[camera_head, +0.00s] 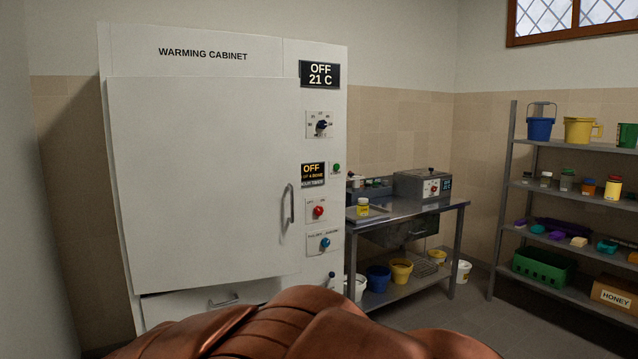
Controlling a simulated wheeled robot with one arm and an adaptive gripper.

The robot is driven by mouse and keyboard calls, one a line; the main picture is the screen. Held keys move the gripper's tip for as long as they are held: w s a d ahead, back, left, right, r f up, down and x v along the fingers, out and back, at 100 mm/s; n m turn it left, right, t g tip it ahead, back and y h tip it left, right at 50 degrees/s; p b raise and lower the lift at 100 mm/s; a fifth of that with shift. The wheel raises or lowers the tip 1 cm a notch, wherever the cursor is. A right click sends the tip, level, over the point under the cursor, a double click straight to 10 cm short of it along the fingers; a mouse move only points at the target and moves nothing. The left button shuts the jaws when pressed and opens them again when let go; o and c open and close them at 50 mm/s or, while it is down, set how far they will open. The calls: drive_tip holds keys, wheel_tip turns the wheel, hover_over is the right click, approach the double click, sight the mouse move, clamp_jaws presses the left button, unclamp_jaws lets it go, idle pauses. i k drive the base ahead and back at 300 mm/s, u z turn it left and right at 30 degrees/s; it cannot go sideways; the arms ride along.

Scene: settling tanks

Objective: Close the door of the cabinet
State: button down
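The warming cabinet (240,57) is a tall white unit at the left, with its name printed across the top. Its large plain white door (195,175) covers most of the front and carries a vertical grey handle (288,204) near its right edge. The door's right edge overlaps the seam of the control column and seems to clip a display's left side, so it looks slightly ajar; the size of the gap is hard to tell. The hinge is not visible. My gripper is not in view.
The control column has a red knob (318,211) and displays reading OFF. A drawer (215,300) sits below the door. A metal table (425,210) and a loaded shelf rack (502,200) stand to the right, with floor (440,325) between. My copper-coloured body hides the bottom middle.

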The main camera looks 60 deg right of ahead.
sight(209, 169)
drive_tip(key=z, duration=0.9)
drive_tip(key=i, duration=1)
drive_tip(key=z, duration=0.2)
